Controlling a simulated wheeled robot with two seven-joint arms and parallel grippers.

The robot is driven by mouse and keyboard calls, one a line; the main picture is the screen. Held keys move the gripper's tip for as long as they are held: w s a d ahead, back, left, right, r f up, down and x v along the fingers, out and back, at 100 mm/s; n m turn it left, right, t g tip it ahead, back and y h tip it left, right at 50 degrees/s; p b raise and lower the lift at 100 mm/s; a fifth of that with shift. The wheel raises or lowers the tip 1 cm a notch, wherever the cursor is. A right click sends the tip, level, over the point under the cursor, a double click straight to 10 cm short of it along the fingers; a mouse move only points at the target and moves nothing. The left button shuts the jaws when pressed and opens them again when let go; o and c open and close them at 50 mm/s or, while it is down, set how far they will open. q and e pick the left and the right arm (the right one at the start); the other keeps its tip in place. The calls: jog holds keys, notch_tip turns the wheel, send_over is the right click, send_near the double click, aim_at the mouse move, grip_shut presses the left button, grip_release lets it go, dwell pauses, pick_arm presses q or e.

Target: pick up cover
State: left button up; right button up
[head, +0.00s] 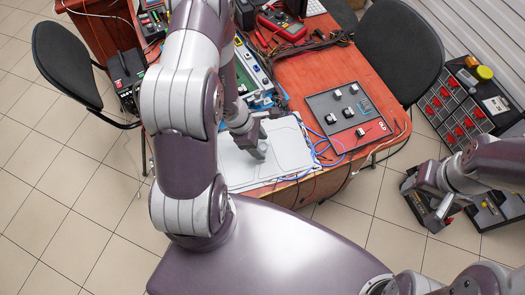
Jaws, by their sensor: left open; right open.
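The cover looks to be the flat light-grey panel (290,150) lying at the near edge of the red table. My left arm reaches down over it from above and hides part of its left side. My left gripper (257,150) is open, with its fingertips at or just above the panel's surface; I cannot tell if they touch. Nothing shows held in it. My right gripper (424,203) is open and empty, off to the right of the table above the floor area.
A dark board with small connectors (350,112) lies right of the cover, with blue hoses (325,150) between them. A red multimeter (285,25) and a long circuit unit (258,72) lie farther back. Chairs (400,45) and (66,62) flank the table. A rack with red parts (455,108) stands at right.

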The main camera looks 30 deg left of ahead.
aim_at(260, 146)
pick_arm(q)
jog(key=shift+f, duration=0.3)
jog(key=shift+w+d, duration=0.1)
jog(key=shift+w, duration=0.05)
grip_shut()
jog(key=shift+r, duration=0.1)
jog(key=shift+r, duration=0.3)
notch_tip(260, 146, up, 3)
jog(key=shift+f+p, duration=0.1)
jog(key=shift+p, duration=0.45)
jog(key=s+d+r+b, duration=0.1)
jog(key=s+d+r, duration=0.3)
jog(key=d+r, duration=0.3)
jog(key=d, duration=0.3)
jog(key=shift+s+d+r, duration=0.25)
jog(key=shift+s+d, duration=0.1)
jog(key=shift+s, duration=0.05)
